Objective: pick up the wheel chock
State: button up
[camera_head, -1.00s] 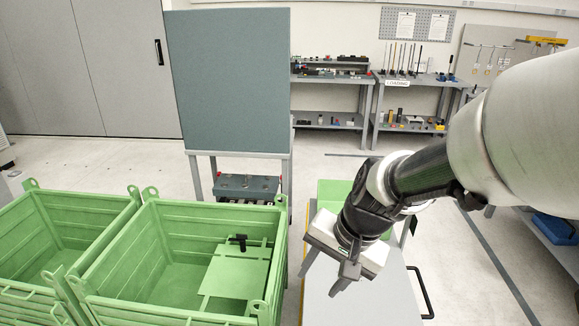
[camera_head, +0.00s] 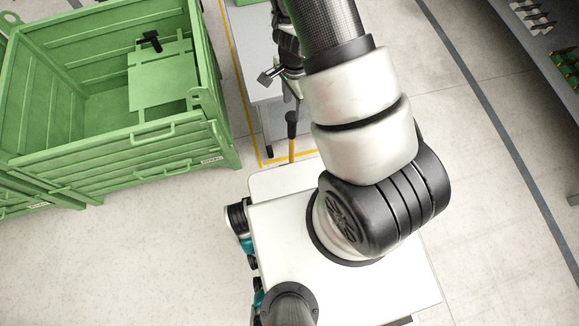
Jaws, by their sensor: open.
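I cannot pick out a wheel chock for certain in the current head view. A small black angular object (camera_head: 151,40) sits at the back of the green crate (camera_head: 108,138), by a green plate; I cannot tell what it is. My gripper (camera_head: 271,76) is largely hidden behind my arm. A grey finger shows past the arm's left side, over the grey table (camera_head: 262,50). I see nothing held in it, though the space between the fingers is mostly covered.
A second green crate (camera_head: 35,206) adjoins at the left. Yellow floor tape (camera_head: 247,95) runs between crate and table. Shelving (camera_head: 545,45) stands at upper right. The floor on the right is clear.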

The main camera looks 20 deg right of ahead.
aim_at(293, 117)
jog(key=f+b, duration=0.2)
jog(key=f, duration=0.3)
jog(key=f+b, duration=0.2)
jog(key=f, duration=0.3)
jog(key=shift+w+a+f, duration=0.1)
jog(key=shift+w+f, duration=0.1)
jog(key=shift+f, duration=0.15)
jog(key=shift+c, duration=0.3)
grip_shut()
jog(key=shift+r, duration=0.15)
dwell(0.5)
